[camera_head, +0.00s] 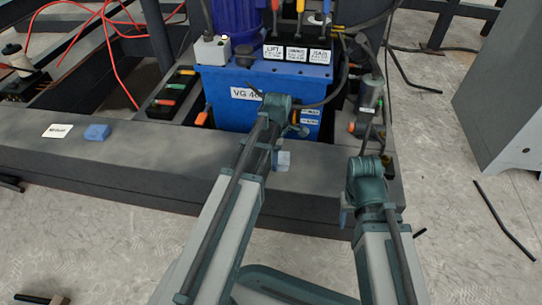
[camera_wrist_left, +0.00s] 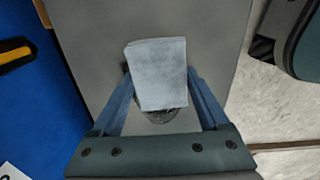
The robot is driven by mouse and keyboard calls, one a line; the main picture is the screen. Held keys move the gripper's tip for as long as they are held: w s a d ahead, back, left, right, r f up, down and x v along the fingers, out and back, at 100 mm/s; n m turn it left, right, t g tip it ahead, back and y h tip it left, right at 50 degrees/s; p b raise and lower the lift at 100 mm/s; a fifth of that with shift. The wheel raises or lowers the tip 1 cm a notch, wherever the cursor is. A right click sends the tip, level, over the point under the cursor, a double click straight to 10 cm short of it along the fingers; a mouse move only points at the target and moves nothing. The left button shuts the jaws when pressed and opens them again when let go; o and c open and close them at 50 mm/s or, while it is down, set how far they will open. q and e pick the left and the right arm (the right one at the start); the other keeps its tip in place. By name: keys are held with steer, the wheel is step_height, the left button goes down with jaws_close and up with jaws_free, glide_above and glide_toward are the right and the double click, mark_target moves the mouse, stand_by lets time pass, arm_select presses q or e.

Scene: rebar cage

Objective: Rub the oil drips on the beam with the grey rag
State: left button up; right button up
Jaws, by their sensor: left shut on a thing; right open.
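The grey rag (camera_wrist_left: 157,72) is a pale folded cloth between the two fingers of my left gripper (camera_wrist_left: 158,98). My left gripper is shut on it above the dark grey beam (camera_wrist_left: 90,38). A dark oily patch (camera_wrist_left: 155,118) shows on the beam just below the rag's edge; the rag hides part of it. In the head view the rag (camera_head: 283,160) shows as a small pale patch over the beam (camera_head: 170,155), and my arm mostly hides the left gripper. My right gripper (camera_head: 346,214) is open and empty near the beam's right end, partly hidden by its wrist.
A blue cloth (camera_head: 97,131) and a white card (camera_head: 57,131) lie on the beam's left part. A blue power unit (camera_head: 222,100) with levers stands behind the beam. A black tray (camera_head: 172,98) of coloured-handled tools is left of it. A grey cabinet (camera_head: 505,95) stands right.

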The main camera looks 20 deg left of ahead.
mark_target(286, 159)
arm_select(q)
steer(key=shift+w+d, duration=0.2)
steer(key=shift+d, duration=0.7)
steer(key=shift+w+d, duration=0.15)
steer(key=shift+d, duration=0.7)
steer(key=shift+a+f, duration=0.1)
steer(key=shift+a, duration=0.05)
steer(key=shift+s+a+f, duration=0.1)
steer(key=shift+s+a, duration=0.1)
steer(key=shift+a, duration=0.65)
steer(key=shift+s+a, duration=0.2)
steer(key=shift+a, duration=0.6)
steer(key=shift+s+a, duration=0.15)
steer(key=shift+a, duration=0.75)
steer(key=shift+s+a, duration=0.15)
steer(key=shift+a, duration=0.7)
steer(key=shift+s+a, duration=0.25)
steer(key=shift+a, duration=0.85)
steer(key=shift+s+a, duration=0.2)
steer(key=shift+a, duration=0.95)
steer(key=shift+s+a, duration=0.25)
steer(key=shift+a, duration=0.85)
steer(key=shift+w, duration=0.15)
